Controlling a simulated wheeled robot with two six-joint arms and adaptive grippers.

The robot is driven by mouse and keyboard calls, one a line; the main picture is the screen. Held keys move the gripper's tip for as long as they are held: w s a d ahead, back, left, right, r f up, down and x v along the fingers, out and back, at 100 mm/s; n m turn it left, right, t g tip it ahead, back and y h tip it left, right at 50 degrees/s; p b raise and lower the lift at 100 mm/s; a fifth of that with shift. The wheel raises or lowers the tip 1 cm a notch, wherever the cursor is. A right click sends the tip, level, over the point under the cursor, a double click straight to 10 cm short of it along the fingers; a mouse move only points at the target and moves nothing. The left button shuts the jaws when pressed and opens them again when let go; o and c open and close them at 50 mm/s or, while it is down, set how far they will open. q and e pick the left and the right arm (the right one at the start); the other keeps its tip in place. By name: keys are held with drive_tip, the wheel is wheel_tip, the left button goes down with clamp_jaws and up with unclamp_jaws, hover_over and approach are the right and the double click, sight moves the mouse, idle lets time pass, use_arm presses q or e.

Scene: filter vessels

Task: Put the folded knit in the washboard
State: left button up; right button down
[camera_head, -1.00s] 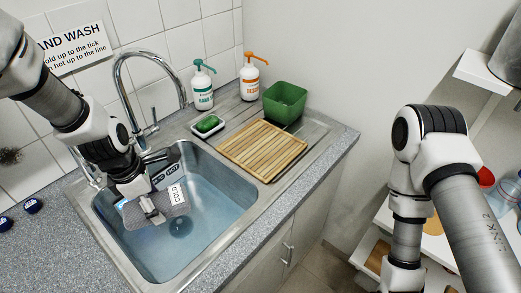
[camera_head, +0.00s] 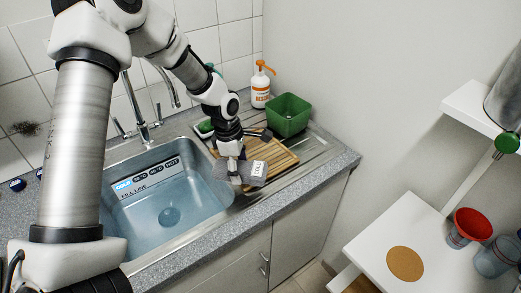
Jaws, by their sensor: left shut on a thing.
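The folded knit (camera_head: 258,174) is a flat grey bundle with a white tag reading COLD. My left gripper (camera_head: 232,167) is shut on it and holds it over the near left edge of the washboard (camera_head: 284,157), a slatted wooden board lying on the steel drainer. The knit and gripper hide part of the board; I cannot tell whether the knit touches it.
The water-filled sink basin (camera_head: 168,205) is left of the board. A green tub (camera_head: 288,116) and an orange-topped bottle (camera_head: 261,88) stand behind it. A green sponge in a dish (camera_head: 205,127) is partly hidden by my arm. A white shelf (camera_head: 440,250) is at right.

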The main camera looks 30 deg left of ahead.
use_arm(q)
drive_tip(key=p, duration=0.2)
hover_over(255, 155)
drive_tip(key=shift+s+a+f, duration=0.2)
drive_tip(key=shift+s+f, duration=0.1)
drive_tip(key=shift+f, duration=0.3)
drive_tip(key=shift+w+f+p, duration=0.15)
drive_tip(key=shift+f+p, duration=0.05)
drive_tip(key=shift+p, duration=0.2)
wheel_tip(255, 155, down, 3)
drive_tip(key=shift+r+p, duration=0.2)
drive_tip(key=shift+p, duration=0.45)
drive_tip(key=shift+f, duration=0.3)
drive_tip(key=shift+f, duration=0.15)
drive_tip(key=o, duration=1.3)
